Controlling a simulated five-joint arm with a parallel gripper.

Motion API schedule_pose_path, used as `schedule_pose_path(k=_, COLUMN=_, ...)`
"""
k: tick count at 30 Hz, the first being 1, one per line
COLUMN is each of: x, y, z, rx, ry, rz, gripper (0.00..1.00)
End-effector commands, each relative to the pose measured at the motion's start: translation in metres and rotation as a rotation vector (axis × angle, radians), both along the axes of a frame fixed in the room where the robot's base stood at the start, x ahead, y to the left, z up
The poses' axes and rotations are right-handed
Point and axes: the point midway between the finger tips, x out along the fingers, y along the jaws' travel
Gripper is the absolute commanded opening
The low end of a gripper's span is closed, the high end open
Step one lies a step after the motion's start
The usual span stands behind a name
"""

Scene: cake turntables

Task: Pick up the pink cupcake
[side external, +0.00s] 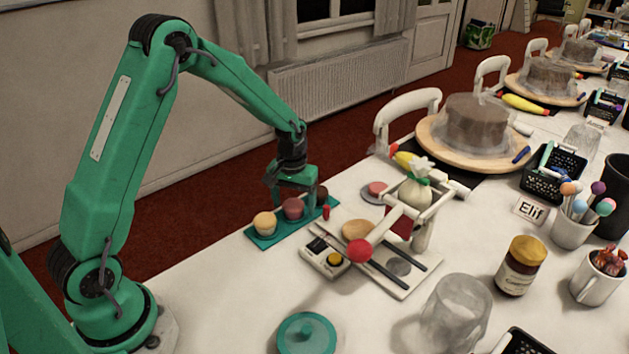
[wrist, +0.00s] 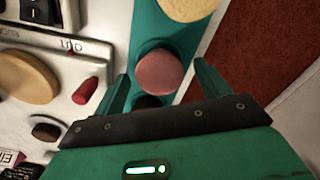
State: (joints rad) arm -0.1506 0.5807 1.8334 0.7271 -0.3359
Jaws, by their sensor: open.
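Three cupcakes stand in a row on a teal tray (side external: 262,241) at the table's left edge. The pink cupcake (side external: 293,208) is in the middle, between a yellow one (side external: 265,223) and a dark brown one (side external: 321,194). My gripper (side external: 291,196) is above the tray at the pink cupcake, pointing down. In the wrist view, my gripper (wrist: 160,85) is open, with one finger on each side of the pink cupcake (wrist: 159,72) and gaps visible. The yellow cupcake (wrist: 188,8) is at the top edge. The dark one (wrist: 147,101) is mostly hidden near the gripper's base.
A pale device with a red ball lever (side external: 360,250) stands close right of the tray. A small red piece (wrist: 85,91) lies beside the left finger. A glass (side external: 457,310) and a jar (side external: 521,266) stand further right. The red floor (wrist: 235,40) lies beyond the table edge.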

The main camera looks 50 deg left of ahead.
Motion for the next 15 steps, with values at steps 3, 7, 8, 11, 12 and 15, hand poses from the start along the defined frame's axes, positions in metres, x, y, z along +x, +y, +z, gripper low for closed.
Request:
schedule_pose_path(k=3, x=0.0000, y=0.0001, z=0.0000, rx=0.000, ry=0.000, rz=0.000, gripper=0.75)
schedule_pose_path(k=7, x=0.0000, y=0.0001, z=0.0002, rx=0.000, ry=0.000, rz=0.000, gripper=0.75)
schedule_pose_path(k=8, x=0.0000, y=0.0001, z=0.0002, rx=0.000, ry=0.000, rz=0.000, gripper=0.75)
schedule_pose_path(k=11, x=0.0000, y=0.0001, z=0.0003, rx=0.000, ry=0.000, rz=0.000, gripper=0.75)
schedule_pose_path(k=12, x=0.0000, y=0.0001, z=0.0003, rx=0.000, ry=0.000, rz=0.000, gripper=0.73)
schedule_pose_path(k=15, x=0.0000, y=0.0001, z=0.0003, rx=0.000, ry=0.000, rz=0.000, gripper=0.53)
